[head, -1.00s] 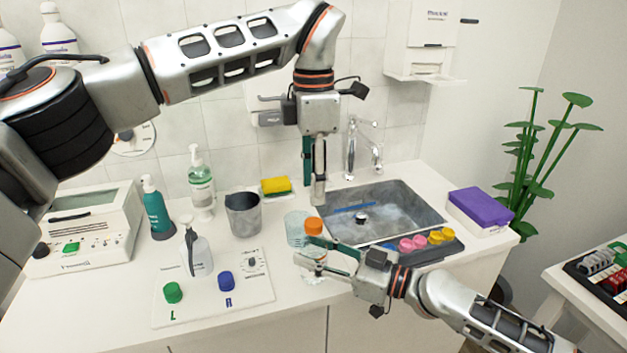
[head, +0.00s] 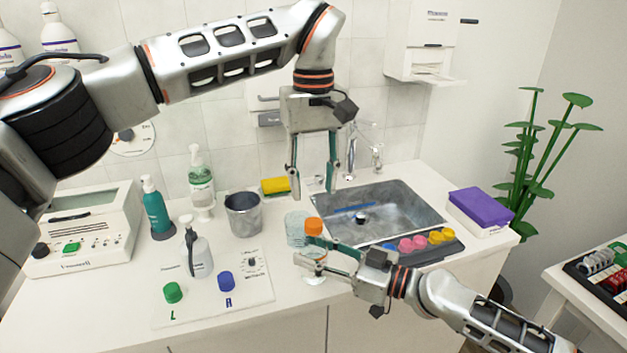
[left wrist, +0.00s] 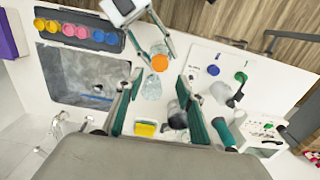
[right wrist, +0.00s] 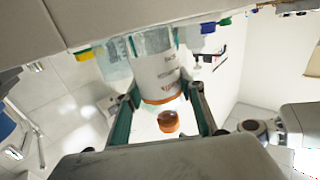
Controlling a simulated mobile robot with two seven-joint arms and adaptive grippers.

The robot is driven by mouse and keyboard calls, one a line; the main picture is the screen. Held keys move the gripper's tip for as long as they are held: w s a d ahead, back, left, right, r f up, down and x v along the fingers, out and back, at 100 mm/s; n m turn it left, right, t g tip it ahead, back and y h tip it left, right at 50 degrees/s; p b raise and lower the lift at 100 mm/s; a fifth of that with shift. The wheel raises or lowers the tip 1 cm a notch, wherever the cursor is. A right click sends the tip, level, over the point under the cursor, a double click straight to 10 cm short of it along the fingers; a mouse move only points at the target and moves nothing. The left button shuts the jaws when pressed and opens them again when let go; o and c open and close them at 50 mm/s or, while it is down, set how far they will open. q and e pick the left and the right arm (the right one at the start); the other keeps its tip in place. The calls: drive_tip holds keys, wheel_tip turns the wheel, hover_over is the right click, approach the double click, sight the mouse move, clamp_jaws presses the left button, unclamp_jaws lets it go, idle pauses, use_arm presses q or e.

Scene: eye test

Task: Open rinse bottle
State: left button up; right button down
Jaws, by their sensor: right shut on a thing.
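The rinse bottle (head: 315,270) stands upright near the counter's front, left of the sink. Its orange cap (head: 313,226) is on top and also shows in the left wrist view (left wrist: 160,62). My right gripper (head: 305,250) is shut on the bottle from the right. In the right wrist view, the bottle's white label (right wrist: 158,75) is between the fingers, and the cap (right wrist: 168,121) appears below it. My left gripper (head: 312,192) is open and empty, pointing down, above and apart from the cap. In the left wrist view its fingers (left wrist: 160,78) are spread wide.
A clear beaker (head: 296,228) stands close beside the bottle, on its left. A grey cup (head: 243,214) and a yellow sponge (head: 275,186) are farther left. The sink (head: 408,213) and a dark tray (head: 456,246) of coloured pots lie right. A purple-topped box (head: 481,207) stands beyond the sink.

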sight(314, 222)
use_arm(q)
drive_tip(key=shift+f, duration=4)
clamp_jaws()
